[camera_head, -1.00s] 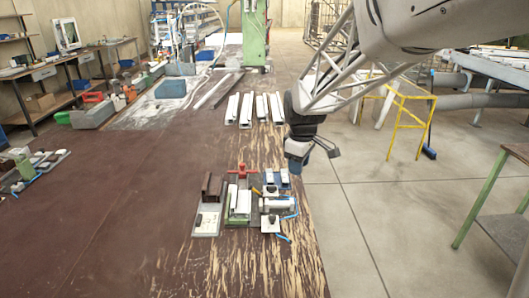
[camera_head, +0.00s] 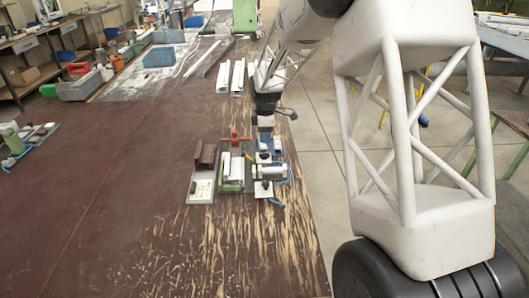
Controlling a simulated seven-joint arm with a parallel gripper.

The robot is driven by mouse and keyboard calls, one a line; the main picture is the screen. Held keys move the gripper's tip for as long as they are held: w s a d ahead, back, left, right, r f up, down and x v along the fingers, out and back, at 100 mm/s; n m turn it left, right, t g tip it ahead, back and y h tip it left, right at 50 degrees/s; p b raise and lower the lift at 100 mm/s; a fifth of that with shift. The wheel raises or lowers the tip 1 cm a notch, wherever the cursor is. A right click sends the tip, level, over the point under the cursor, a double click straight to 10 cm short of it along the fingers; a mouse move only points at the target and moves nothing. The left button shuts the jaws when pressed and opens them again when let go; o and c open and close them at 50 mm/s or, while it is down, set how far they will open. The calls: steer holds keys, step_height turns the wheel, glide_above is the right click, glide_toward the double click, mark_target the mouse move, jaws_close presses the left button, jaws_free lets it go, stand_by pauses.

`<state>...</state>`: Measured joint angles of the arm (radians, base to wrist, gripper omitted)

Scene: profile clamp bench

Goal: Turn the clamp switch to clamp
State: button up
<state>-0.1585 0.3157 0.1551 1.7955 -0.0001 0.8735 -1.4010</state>
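The clamp bench fixture stands on the dark table. It has a green base (camera_head: 231,186) with pale profiles (camera_head: 237,168), a red handle (camera_head: 235,139) behind and a silver cylinder (camera_head: 270,171) at its right. A small white box with a dark knob (camera_head: 263,188) and blue hose sits at the front right; it looks like the clamp switch, but its setting is too small to read. My gripper (camera_head: 265,146) points down over the back right of the fixture, behind the cylinder and the white box. Its fingertips are too small to tell open or shut.
A pale plate (camera_head: 201,191) with a brown block (camera_head: 205,157) stands left of the green base. White profiles (camera_head: 230,77) lie farther back.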

mark_target(264, 155)
steer(key=shift+w+a+f, duration=0.1)
steer(key=shift+w+f, duration=0.05)
steer(key=shift+w, duration=0.05)
stand_by(0.3)
steer(key=shift+f, duration=3.9)
jaws_close()
